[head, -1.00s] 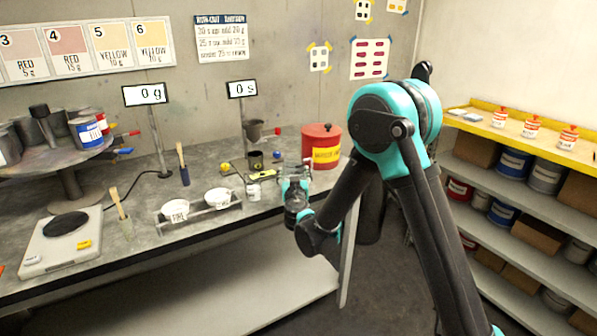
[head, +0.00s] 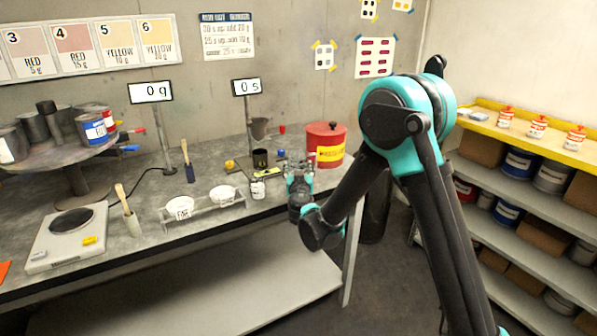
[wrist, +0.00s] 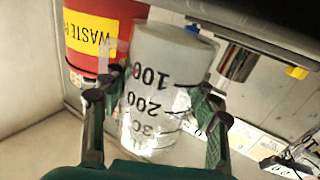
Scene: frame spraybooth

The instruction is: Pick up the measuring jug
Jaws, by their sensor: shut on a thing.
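The measuring jug (wrist: 160,95) is a pale, translucent cylinder with black marks 100, 200 and 300. It fills the middle of the wrist view. My gripper (wrist: 158,105) is shut on it, with one dark finger on each side. In the head view my gripper (head: 300,188) is at the bench's front edge, left of the red waste can, and it mostly hides the jug. I cannot tell whether the jug touches the bench.
The red waste can (head: 326,147) stands close behind the jug. A black cup (head: 260,159) and a small white labelled jar (head: 257,189) are to the left. Two white bowls sit in a rack (head: 203,211). A scale (head: 68,238) is at far left. Shelves (head: 520,190) stand at right.

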